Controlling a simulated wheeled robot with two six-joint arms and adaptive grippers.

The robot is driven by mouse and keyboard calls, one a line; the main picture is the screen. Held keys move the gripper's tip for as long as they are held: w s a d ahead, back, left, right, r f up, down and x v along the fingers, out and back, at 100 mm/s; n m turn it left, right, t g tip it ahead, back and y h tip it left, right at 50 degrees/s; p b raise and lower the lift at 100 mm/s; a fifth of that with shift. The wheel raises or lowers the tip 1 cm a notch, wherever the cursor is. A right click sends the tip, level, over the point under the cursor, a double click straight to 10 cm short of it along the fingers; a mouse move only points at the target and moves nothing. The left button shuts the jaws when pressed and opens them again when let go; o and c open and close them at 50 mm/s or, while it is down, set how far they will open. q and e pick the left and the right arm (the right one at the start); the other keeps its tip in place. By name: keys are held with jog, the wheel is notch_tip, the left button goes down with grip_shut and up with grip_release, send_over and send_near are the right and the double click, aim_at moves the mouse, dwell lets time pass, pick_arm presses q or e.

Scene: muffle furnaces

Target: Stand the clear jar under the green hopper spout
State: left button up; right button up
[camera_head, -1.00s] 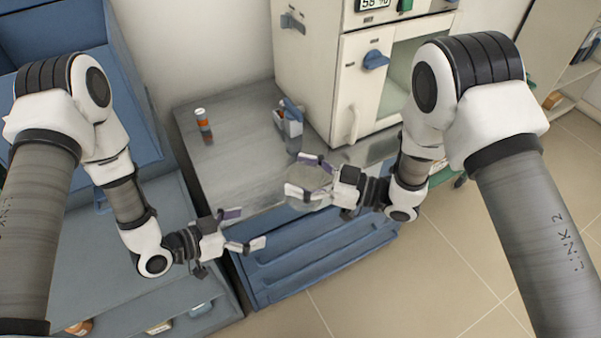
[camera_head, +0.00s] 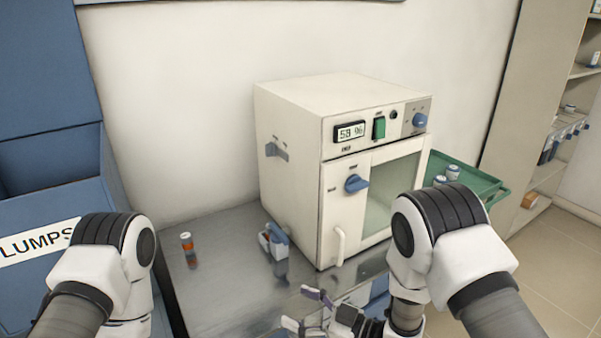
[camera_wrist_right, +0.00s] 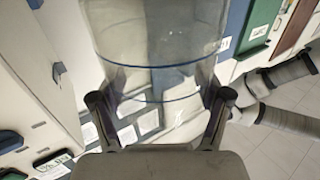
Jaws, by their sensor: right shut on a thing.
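The clear jar (camera_wrist_right: 160,45) is a large see-through cylinder with blue rings, filling the middle of the right wrist view. My right gripper (camera_wrist_right: 160,105) is shut on it, one finger on each side of its lower part. In the head view my right gripper (camera_head: 304,312) is at the bottom edge, in front of the furnace, and the jar is hard to make out there. A green panel with a white label (camera_wrist_right: 258,28) shows at the upper right of the wrist view; I cannot tell whether it is the green hopper. No green spout is clearly visible. My left gripper is out of view.
A white furnace (camera_head: 290,165) stands on the grey metal bench (camera_head: 225,285). An orange-and-white bottle (camera_head: 188,248) and a small blue-and-white holder (camera_head: 272,240) are left of it. A green tray (camera_head: 490,184) is to the right. A blue bin labelled LUMPS (camera_head: 40,210) is at left.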

jog(key=w+d+f+m+t+h, duration=0.1)
jog(key=w+d+m+t+h, duration=0.2)
jog(key=d+m+t+h, duration=0.45)
jog(key=w+d+f+m+t+h, duration=0.1)
jog(key=w+d+m+t+h, duration=0.3)
jog(key=d+h, duration=0.6)
jog(key=s+d+r+m+g+y, duration=0.1)
jog(key=s+d+r, duration=0.1)
jog(key=s, duration=0.3)
jog(key=shift+d+r+g, duration=0.15)
jog(key=shift+d+g, duration=0.2)
jog(key=shift+y, duration=0.25)
